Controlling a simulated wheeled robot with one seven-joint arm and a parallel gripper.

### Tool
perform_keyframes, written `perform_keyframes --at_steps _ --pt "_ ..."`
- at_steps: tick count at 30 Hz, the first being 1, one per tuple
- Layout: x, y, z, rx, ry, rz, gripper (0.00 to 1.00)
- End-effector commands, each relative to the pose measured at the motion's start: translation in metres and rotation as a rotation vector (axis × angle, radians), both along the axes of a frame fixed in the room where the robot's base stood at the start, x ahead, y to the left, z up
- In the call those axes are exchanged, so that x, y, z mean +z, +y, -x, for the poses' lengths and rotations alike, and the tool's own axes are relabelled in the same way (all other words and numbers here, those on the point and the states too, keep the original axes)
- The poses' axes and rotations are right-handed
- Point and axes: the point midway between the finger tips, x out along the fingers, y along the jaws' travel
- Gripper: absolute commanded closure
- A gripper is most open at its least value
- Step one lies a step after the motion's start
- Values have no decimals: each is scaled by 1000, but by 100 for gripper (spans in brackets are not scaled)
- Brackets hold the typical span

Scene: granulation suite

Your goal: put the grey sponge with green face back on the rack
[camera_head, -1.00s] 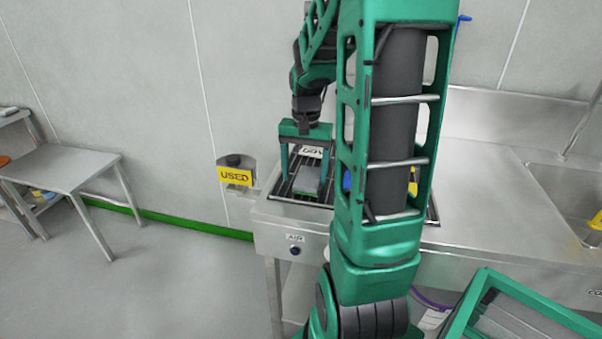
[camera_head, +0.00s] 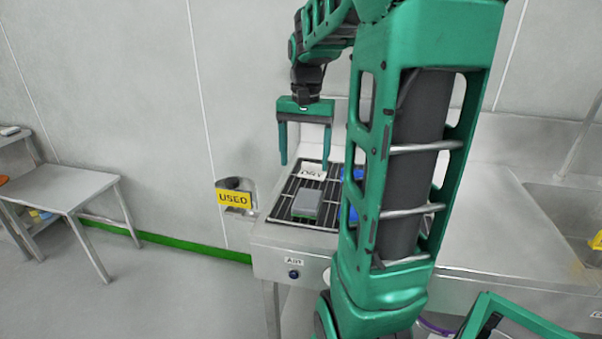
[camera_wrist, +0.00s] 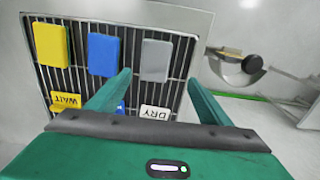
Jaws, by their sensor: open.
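The grey sponge (camera_head: 307,203) lies flat on the dark slatted rack (camera_head: 281,212), near its left end in the head view, with a thin greenish edge showing. In the wrist view the grey sponge (camera_wrist: 155,60) lies on the rack bars beside a blue sponge (camera_wrist: 103,55), apart from it, in line with the DRY tag (camera_wrist: 156,113). My gripper (camera_head: 305,166) is open and empty above the rack, with its fingers clear of the sponge. In the wrist view the gripper (camera_wrist: 160,78) fingers are spread wide.
A yellow sponge (camera_wrist: 51,44) lies at the rack's other end near the WAIT tag (camera_wrist: 66,101). A yellow USED sign (camera_head: 233,198) on a wall holder is left of the rack. The steel counter (camera_head: 500,220) to the right is mostly clear; a side table (camera_head: 60,190) stands left.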

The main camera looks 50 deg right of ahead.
Motion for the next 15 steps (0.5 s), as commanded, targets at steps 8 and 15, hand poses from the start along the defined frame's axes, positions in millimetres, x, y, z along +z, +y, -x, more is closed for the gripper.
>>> perform_keyframes --at_steps 8,15 --pt "-14 44 53 149 4 8 27" --pt "-55 91 131 373 6 2 27"
